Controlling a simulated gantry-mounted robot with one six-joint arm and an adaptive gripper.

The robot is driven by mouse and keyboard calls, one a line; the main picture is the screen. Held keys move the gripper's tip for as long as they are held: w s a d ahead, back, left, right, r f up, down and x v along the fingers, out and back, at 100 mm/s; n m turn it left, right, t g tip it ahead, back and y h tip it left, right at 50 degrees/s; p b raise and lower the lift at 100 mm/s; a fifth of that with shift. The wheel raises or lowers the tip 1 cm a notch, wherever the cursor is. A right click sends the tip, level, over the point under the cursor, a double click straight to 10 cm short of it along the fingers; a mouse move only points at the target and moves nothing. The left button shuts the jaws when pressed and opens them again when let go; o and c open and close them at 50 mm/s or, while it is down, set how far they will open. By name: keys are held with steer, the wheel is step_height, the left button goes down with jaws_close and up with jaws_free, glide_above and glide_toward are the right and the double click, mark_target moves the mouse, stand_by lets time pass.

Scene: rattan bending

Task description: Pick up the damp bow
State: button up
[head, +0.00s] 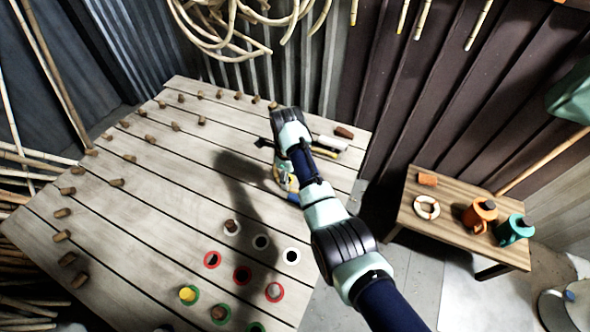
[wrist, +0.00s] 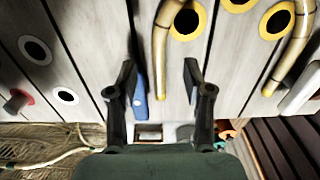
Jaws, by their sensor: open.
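In the wrist view a curved tan rattan piece (wrist: 161,48) hangs between my two open fingers, its upper end by a yellow-ringed hole. A second curved rattan piece (wrist: 294,48) with dark bands lies to the right, outside the fingers. I cannot tell by looks which of them is the damp bow. My gripper (wrist: 158,78) is open, with one finger on each side of the first piece; contact is not visible. In the head view my arm hides most of the gripper and these pieces near the table's right side.
A blue-handled tool (wrist: 140,98) lies close to my left finger. The slatted table (head: 150,215) has several wooden pegs and colour-ringed holes. A side bench (head: 450,230) holds an orange container (head: 480,214) and a teal container (head: 514,230). Rattan coils (head: 215,30) hang at the back.

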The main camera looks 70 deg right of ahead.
step_height(320, 180, down, 6)
steer(key=b, duration=0.2)
steer(key=shift+b, duration=0.35)
steer(key=shift+r, duration=0.15)
jaws_close()
